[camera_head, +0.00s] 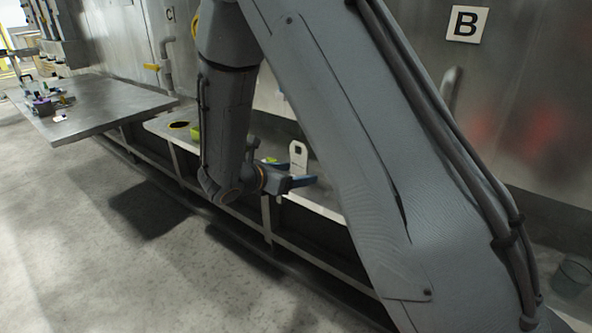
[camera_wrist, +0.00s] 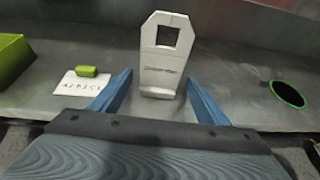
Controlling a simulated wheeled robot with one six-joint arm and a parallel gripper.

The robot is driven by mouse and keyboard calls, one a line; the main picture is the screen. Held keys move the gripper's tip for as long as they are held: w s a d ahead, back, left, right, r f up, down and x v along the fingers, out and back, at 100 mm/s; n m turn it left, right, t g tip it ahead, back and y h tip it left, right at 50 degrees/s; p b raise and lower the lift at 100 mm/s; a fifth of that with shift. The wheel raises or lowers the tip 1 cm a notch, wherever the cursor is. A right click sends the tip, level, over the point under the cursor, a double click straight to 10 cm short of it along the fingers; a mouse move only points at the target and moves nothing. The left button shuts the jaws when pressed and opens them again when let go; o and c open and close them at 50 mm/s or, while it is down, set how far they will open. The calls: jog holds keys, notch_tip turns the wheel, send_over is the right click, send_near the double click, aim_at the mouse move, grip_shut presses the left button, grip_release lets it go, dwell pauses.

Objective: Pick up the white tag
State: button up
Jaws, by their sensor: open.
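A white upright tag-shaped piece (camera_wrist: 160,68), with cut corners, a square hole near its top and small dark print, stands on the grey ledge. It also shows in the head view (camera_head: 298,152), just beyond the gripper. My gripper (camera_wrist: 163,92) is open and empty. Its two blue fingers reach toward the piece, one on each side of its lower part in the picture. I cannot tell whether the piece is between the fingertips or just beyond them. The fingers show partly in the head view (camera_head: 300,182).
A flat white card (camera_wrist: 82,84) with printed letters and a green clip lies left of the piece. A green box (camera_wrist: 12,58) is farther left. A green-rimmed dark hole (camera_wrist: 287,94) is at right.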

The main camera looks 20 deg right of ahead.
jog(key=c, duration=1.1)
notch_tip(320, 180, up, 10)
jog(key=shift+b, duration=0.65)
